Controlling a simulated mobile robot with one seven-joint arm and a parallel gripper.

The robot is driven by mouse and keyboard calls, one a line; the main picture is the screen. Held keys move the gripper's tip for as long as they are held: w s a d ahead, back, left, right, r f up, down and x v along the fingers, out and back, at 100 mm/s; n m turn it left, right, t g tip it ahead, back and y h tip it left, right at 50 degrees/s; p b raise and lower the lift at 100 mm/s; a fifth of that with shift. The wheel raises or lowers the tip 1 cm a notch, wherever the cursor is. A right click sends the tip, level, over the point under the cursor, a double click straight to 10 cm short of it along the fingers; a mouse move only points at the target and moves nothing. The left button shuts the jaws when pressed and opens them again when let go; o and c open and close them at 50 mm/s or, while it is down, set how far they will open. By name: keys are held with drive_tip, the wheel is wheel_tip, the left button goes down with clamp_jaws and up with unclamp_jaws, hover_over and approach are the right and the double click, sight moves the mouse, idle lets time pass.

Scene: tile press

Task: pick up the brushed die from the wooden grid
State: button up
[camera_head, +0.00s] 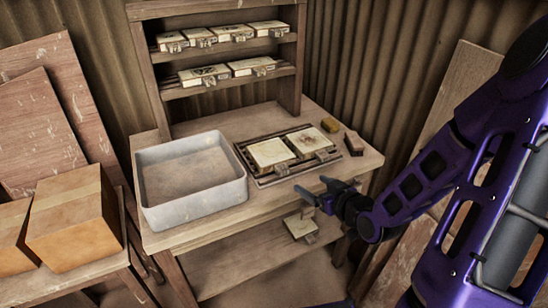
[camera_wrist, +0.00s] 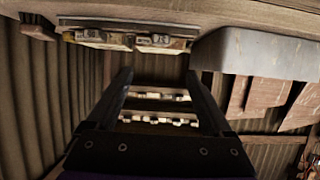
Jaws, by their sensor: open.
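The wooden grid (camera_head: 241,156) lies on the workbench and bears two flat, pale square dies side by side. The left die (camera_head: 271,152) looks mostly plain; the right die (camera_head: 308,141) shows darker marks on its top. I cannot tell which is the brushed one. Each has a small clasp or handle at its front. My gripper (camera_head: 314,192) is open and empty, in front of the bench's front edge and apart from both dies. In the wrist view, my gripper's fingers (camera_wrist: 158,78) are spread, and the dies' front edges show at the top, with the view upside down.
A grey basin (camera_head: 190,205) stands left of the grid. Two small blocks, one yellowish (camera_head: 330,125) and one brown (camera_head: 354,143), lie right of it. A rack (camera_head: 150,75) behind holds several more dies. Another die (camera_head: 300,224) lies on the lower shelf. Cardboard boxes (camera_head: 75,220) stand left.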

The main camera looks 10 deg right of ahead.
drive_tip(key=w+f+b, duration=0.2)
drive_tip(key=b, duration=0.2)
approach(285, 171)
drive_tip(key=x, duration=0.4)
drive_tip(key=shift+w+a+r, duration=0.1)
drive_tip(key=shift+w+r, duration=0.05)
drive_tip(key=shift+w, duration=0.25)
drive_tip(key=x, duration=0.2)
drive_tip(key=b+x, duration=0.1)
drive_tip(key=x, duration=0.1)
drive_tip(key=shift+w+a+f, duration=0.1)
drive_tip(key=shift+a+f, duration=0.05)
drive_tip(key=shift+f, duration=0.35)
drive_tip(key=shift+w+a+f, duration=0.1)
drive_tip(key=shift+w, duration=0.4)
clamp_jaws()
